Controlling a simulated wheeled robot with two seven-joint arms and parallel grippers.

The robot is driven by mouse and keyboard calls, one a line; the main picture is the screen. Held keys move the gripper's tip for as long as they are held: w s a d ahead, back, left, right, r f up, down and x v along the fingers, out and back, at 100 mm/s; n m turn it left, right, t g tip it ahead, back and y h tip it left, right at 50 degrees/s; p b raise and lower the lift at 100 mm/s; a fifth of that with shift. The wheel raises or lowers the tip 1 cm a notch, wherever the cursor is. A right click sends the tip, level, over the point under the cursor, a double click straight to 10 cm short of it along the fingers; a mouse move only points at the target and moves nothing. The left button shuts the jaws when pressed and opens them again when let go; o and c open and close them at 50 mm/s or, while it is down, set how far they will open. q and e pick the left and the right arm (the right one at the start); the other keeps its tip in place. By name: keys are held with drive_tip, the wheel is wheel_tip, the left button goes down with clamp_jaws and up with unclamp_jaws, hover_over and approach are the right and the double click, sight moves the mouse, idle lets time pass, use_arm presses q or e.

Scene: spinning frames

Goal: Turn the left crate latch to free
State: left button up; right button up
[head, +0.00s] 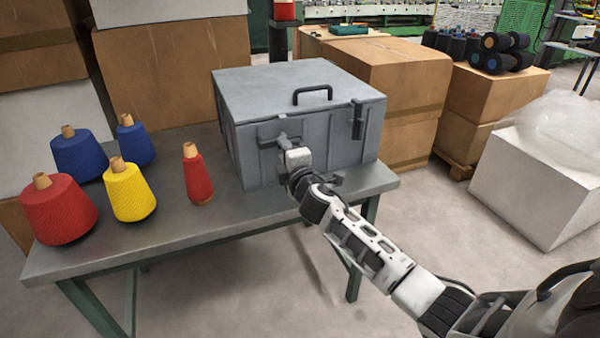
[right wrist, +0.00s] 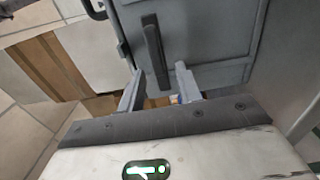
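The grey crate (head: 300,110) stands shut on the table, with a black handle on its lid. Its right latch (head: 357,120) is a dark upright bar at the front's right side. The left latch (head: 268,142) is on the front's left part, partly hidden by my right gripper (head: 284,142). In the right wrist view a dark latch bar (right wrist: 154,48) lies just ahead of my right gripper (right wrist: 160,80). The fingers are apart, with the bar's lower end about between them. I cannot tell whether they touch it. My left gripper is not in view.
Red, blue and yellow yarn cones stand on the table (head: 160,228) left of the crate, the small red cone (head: 197,175) closest to it. Cartons (head: 400,75) stand behind. A white box (head: 530,185) with clear plastic is at the right. The floor in front is open.

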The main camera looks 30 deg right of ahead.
drive_tip(key=s+a, duration=0.2)
drive_tip(key=s, duration=1)
drive_tip(key=shift+s, duration=0.3)
drive_tip(key=shift+f, duration=0.1)
drive_tip(key=s+a+f+m+g+y+p, duration=0.1)
drive_tip(key=s+a+f+m+g+y, duration=0.2)
drive_tip(key=s+a+f+m, duration=0.3)
drive_tip(key=s+a+f+m+g+y+p, duration=0.2)
drive_tip(key=s+a+f+m, duration=0.5)
drive_tip(key=s, duration=0.7)
drive_tip(key=shift+s+a+m+g+y, duration=0.35)
drive_tip(key=shift+a+m+g+y, duration=0.35)
drive_tip(key=shift+a+g, duration=0.4)
